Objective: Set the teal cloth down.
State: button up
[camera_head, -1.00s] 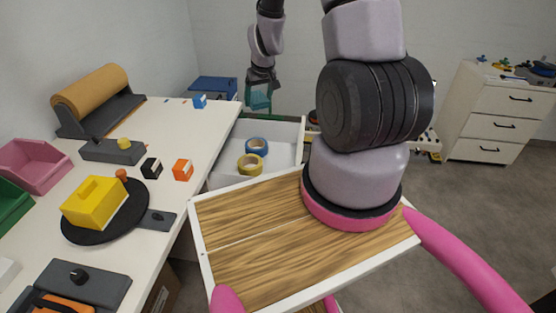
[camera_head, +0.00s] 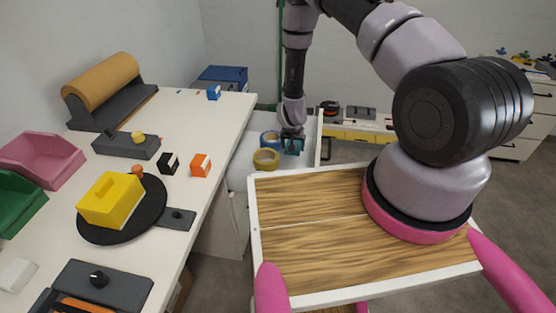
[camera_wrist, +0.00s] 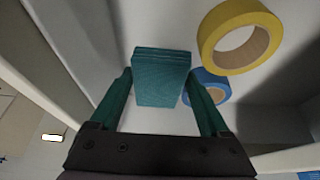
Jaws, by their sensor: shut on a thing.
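The teal cloth (camera_wrist: 163,80) is a small folded block between the two teal fingers of my gripper (camera_wrist: 160,88) in the wrist view. My gripper is shut on it. In the head view my gripper (camera_head: 292,144) points down into the open white drawer (camera_head: 237,176), beside the tapes. The cloth is hard to tell from the teal fingers there. In the wrist view the cloth is over the drawer's pale floor; whether it touches the floor I cannot tell.
In the drawer, a yellow tape roll (camera_wrist: 240,36) and a blue tape roll (camera_wrist: 207,86) lie close to the cloth's right in the wrist view. The white table (camera_head: 190,125) at left holds a yellow block (camera_head: 110,200), an orange cube (camera_head: 200,165) and a black cube (camera_head: 168,163).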

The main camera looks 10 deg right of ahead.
aim_at(292, 163)
notch_tip(292, 163, down, 8)
jog(key=shift+a+r, duration=0.1)
dwell(0.4)
jog(key=o, duration=1.3)
